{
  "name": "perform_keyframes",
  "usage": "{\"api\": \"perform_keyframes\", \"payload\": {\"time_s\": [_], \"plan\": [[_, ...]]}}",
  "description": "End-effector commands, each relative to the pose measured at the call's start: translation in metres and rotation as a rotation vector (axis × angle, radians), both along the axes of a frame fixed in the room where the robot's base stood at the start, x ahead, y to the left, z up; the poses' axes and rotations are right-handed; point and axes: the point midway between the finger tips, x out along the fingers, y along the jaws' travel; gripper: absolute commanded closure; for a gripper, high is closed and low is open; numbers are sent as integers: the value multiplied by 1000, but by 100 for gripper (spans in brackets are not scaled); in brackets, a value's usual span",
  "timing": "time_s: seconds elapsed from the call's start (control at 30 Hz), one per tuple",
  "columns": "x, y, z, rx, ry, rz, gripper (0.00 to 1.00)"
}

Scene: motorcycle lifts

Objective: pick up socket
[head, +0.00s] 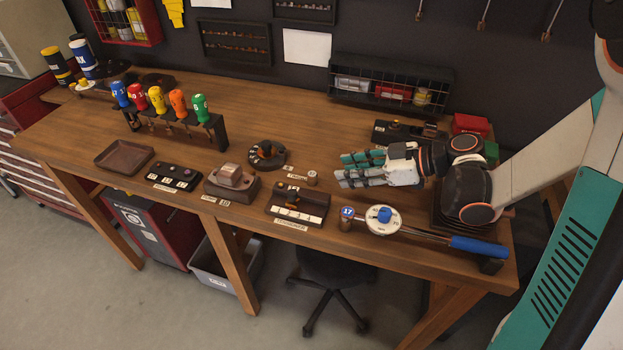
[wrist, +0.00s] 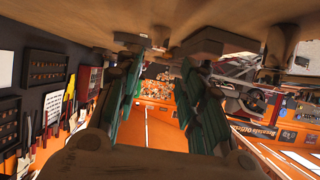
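A small brownish cylinder, which looks like a socket (head: 312,178), stands upright on the wooden bench beside a small label card (head: 296,177). Another short cylinder with a blue "17" mark (head: 347,222) stands nearer the bench's front edge. The pictures do not settle which one is the task's socket. My gripper (head: 341,169) is low over the bench, pointing left, with its tips a little right of the unmarked cylinder. The wrist view shows its two teal fingers (wrist: 155,95) apart with a gap between them. I cannot make out either cylinder clearly there.
A white round dial with a blue knob (head: 383,219) and a blue-handled wrench (head: 479,246) lie along the front right. A dark labelled tray (head: 313,214) and a round dark holder (head: 267,156) are left of the gripper. A wire rack (head: 341,97) stands behind.

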Motion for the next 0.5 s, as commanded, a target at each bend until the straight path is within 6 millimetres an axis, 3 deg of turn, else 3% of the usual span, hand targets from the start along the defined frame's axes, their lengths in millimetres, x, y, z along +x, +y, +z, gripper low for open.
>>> {"api": "perform_keyframes", "payload": {"time_s": [0.2,0.5], "plan": [[10,29,-16,-1,1,2,64],[16,43,-23,-1,1,1,64]]}}
